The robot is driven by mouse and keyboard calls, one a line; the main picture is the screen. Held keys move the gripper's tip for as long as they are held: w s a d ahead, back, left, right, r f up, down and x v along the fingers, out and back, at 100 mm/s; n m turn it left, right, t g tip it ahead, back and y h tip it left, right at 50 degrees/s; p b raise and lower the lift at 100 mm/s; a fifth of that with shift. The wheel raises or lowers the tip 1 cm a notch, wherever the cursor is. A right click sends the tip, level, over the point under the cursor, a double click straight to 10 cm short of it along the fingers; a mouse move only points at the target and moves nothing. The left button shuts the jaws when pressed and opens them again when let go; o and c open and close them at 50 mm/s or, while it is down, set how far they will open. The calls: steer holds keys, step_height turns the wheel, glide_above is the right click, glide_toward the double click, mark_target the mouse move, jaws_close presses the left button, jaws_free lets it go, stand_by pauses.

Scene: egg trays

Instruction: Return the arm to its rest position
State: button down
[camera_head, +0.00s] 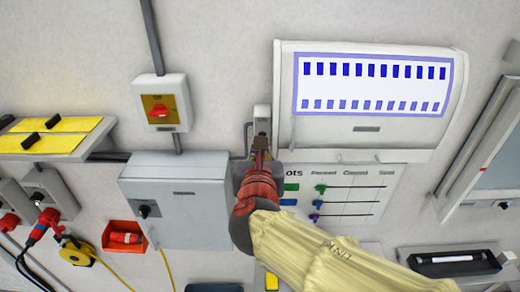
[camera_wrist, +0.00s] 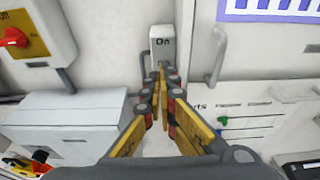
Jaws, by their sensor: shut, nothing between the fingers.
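My gripper (camera_head: 261,148) is at the end of my arm, which reaches up from the lower right in the head view and has a pale yellow sleeve and a red wrist. In the wrist view my gripper (camera_wrist: 159,75) has its yellow fingers drawn together at the tips, with nothing between them. In the head view this box (camera_head: 262,114) is partly hidden behind my gripper.
A grey cabinet (camera_head: 175,213) and a red rotary switch box (camera_head: 160,103) are left of my gripper. A large panel with a blue-marked display (camera_head: 372,132) is on the right. A chart (camera_head: 350,195) hangs below it. A black tray (camera_head: 450,262) is at lower right.

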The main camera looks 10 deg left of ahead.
steer(key=s+d+f+n+g+h+b, duration=0.1)
steer(key=s+d+f+n+g+b, duration=0.2)
steer(key=s+d+f+n+b, duration=0.4)
steer(key=s+d+f+n+g+h+b, duration=0.1)
steer(key=s+d+f+n+g+b, duration=0.2)
steer(key=s+d+f+n+b, duration=0.4)
steer(key=s+d+f+n+g+h+b, duration=0.1)
steer(key=s+d+f+n+g+b, duration=0.2)
steer(key=d+f+n+b, duration=1.4)
steer(key=s+d+f+n, duration=0.1)
steer(key=s+f, duration=0.3)
steer(key=f, duration=0.8)
steer(key=shift+s+f+n, duration=0.15)
steer(key=shift+f+n, duration=0.05)
steer(key=shift+n, duration=0.5)
